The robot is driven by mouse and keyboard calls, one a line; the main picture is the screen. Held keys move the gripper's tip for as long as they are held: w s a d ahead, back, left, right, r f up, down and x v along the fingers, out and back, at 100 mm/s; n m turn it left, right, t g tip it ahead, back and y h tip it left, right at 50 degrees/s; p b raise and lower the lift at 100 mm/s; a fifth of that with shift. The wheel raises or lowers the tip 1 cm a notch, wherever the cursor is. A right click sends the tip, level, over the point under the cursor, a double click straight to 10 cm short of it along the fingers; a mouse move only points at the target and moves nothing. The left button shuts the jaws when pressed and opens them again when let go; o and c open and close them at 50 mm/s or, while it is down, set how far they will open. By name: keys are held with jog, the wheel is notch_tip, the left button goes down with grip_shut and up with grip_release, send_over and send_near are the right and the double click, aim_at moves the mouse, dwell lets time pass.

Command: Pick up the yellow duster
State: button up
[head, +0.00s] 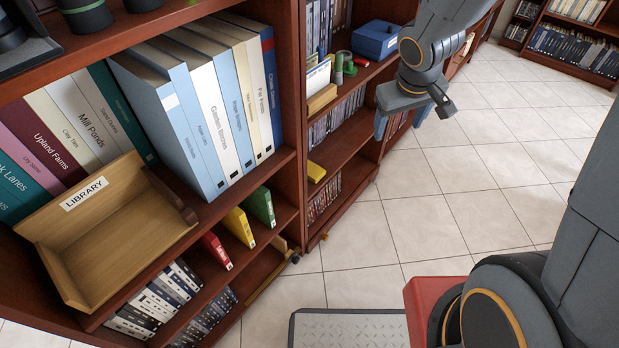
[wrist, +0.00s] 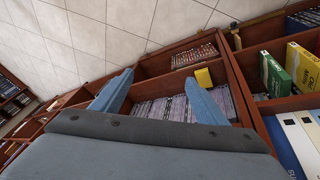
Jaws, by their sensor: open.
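The yellow duster (head: 316,171) is a small yellow block-like thing lying on a shelf of the second bookcase in the head view, left of my gripper and lower than it. In the wrist view the duster (wrist: 204,77) shows just beyond the tip of the right finger, on a shelf among rows of cases. My gripper (head: 402,122) hangs over the floor side of the bookcase, apart from the duster. It also shows in the wrist view (wrist: 160,82), with its two blue fingers spread wide and nothing between them.
A wooden LIBRARY box (head: 110,220) and tall binders (head: 210,100) fill the near bookcase. A blue box (head: 376,40) and a green object (head: 343,66) stand on the shelf above the duster. Upright bookcase panels divide the shelves. The tiled floor (head: 480,180) to the right is clear.

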jog(key=w+a+f+n+t+y+b, duration=0.1)
jog(key=w+a+f+n+b, duration=0.1)
jog(key=w+a+f+b, duration=0.4)
jog(key=n+g+y+b, duration=0.1)
jog(key=n+y+b, duration=0.4)
jog(key=b, duration=0.3)
send_near(311, 169)
jog(key=shift+w+a+r, duration=0.15)
jog(key=shift+w+a, duration=0.25)
jog(key=shift+a, duration=0.05)
jog(key=shift+w+a+f+b, duration=0.1)
jog(key=shift+a+f+b, duration=0.3)
jog(key=shift+f, duration=0.2)
jog(key=shift+d+f+b+x, duration=0.1)
jog(key=shift+d+b+x, duration=0.05)
jog(key=shift+b+x, duration=0.8)
jog(key=shift+d+f+b+x, duration=0.1)
jog(key=shift+b+x, duration=0.45)
jog(key=shift+x, duration=0.7)
jog(key=shift+d+f+b+x, duration=0.1)
jog(key=shift+d+b+x, duration=0.05)
jog(key=shift+b+x, duration=0.8)
jog(key=shift+f+p, duration=0.3)
jog(key=shift+p, duration=0.15)
jog(key=c, duration=1.1)
jog(key=shift+c, duration=0.2)
